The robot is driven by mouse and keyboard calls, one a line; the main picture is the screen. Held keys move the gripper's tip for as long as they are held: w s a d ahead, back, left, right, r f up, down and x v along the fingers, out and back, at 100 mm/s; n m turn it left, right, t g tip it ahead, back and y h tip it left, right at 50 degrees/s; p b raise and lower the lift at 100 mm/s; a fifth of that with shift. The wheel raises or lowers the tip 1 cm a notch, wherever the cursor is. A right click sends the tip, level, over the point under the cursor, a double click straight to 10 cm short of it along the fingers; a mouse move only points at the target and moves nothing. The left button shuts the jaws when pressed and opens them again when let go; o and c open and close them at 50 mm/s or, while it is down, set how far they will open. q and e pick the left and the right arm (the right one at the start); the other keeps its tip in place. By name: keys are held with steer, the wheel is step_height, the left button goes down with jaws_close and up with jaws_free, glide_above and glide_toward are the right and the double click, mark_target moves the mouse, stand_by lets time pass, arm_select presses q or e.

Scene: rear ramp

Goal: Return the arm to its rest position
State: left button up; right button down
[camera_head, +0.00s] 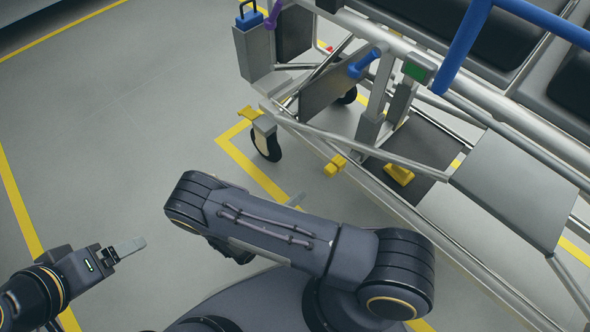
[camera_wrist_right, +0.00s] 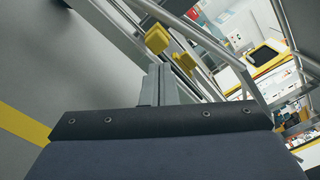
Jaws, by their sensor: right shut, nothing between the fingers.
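My right arm (camera_head: 270,232) is folded across the middle of the head view. Most of its gripper is hidden behind the arm; only a small grey tip (camera_head: 297,199) shows past its upper edge, over the floor. In the right wrist view the right gripper (camera_wrist_right: 159,83) is shut with its fingers together and empty. It points toward a yellow pedal (camera_wrist_right: 157,40) and appears apart from it. My left gripper (camera_head: 130,247) is at the lower left over bare floor. Its fingers overlap in this view, so its opening is unclear.
A wheeled stretcher (camera_head: 508,185) with metal rails fills the right side. Its caster (camera_head: 266,143) and yellow pedals (camera_head: 335,165) are close beyond my right arm. Yellow lines mark the grey floor. The floor at left is clear.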

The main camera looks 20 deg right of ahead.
steer(key=shift+a, duration=0.1)
steer(key=s+d+r+m+y, duration=0.1)
steer(key=s+r+m+y, duration=0.5)
steer(key=r+m, duration=0.55)
steer(key=s+d+r+m+g+y, duration=0.1)
steer(key=s+d+r+m+y, duration=0.15)
steer(key=r+m+y, duration=0.7)
steer(key=s+d+r+m+y, duration=0.1)
steer(key=s+r+m+y, duration=0.4)
steer(key=r+m, duration=0.75)
step_height(320, 180, up, 32)
steer(key=m+p, duration=0.1)
steer(key=p, duration=3.2)
steer(key=shift+a+f, duration=0.15)
